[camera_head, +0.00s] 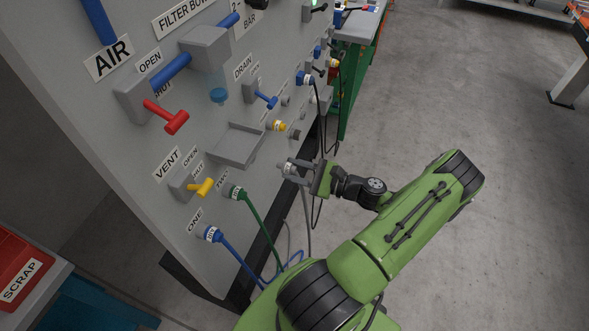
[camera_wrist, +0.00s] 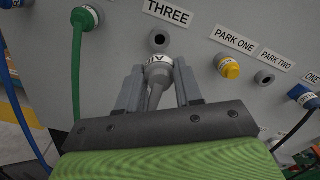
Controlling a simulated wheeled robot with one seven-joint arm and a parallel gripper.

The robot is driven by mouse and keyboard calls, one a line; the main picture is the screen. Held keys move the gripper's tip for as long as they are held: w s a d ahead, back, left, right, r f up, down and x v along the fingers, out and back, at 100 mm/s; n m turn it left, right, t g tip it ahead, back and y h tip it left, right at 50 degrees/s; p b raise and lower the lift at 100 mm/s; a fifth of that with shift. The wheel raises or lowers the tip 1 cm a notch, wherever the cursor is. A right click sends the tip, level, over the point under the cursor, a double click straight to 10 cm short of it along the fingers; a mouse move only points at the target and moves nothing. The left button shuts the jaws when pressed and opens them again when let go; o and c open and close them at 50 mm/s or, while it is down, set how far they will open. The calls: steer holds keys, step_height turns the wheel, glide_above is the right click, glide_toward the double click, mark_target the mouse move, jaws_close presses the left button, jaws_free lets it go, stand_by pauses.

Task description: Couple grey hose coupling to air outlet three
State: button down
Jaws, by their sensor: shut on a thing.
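The grey hose coupling (camera_wrist: 158,68) with a white label band is between the two fingers of my gripper (camera_wrist: 160,90), which is shut on it. Its grey hose runs back between the fingers. Outlet three (camera_wrist: 159,40), a grey socket with a dark open hole under the THREE label (camera_wrist: 168,13), shows just above the coupling in the wrist view. The hole is empty and the coupling is apart from it. In the head view my gripper (camera_head: 299,169) holds the coupling (camera_head: 286,169) close to the panel; outlet three is hard to make out there.
A green coupling (camera_wrist: 84,18) sits left of outlet three and a blue one (camera_head: 211,233) further left. A yellow coupling (camera_wrist: 229,66) is at PARK ONE, with an empty PARK TWO socket (camera_wrist: 264,78) beside it. A grey tray (camera_head: 237,145) juts from the panel above.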

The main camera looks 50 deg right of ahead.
steer(key=shift+x, duration=2.95)
steer(key=shift+p+x, duration=0.5)
steer(key=shift+x, duration=0.9)
steer(key=c, duration=0.7)
jaws_free()
steer(key=shift+o, duration=0.2)
steer(key=v, duration=1.5)
steer(key=shift+s, duration=0.35)
steer(key=shift+r, duration=0.1)
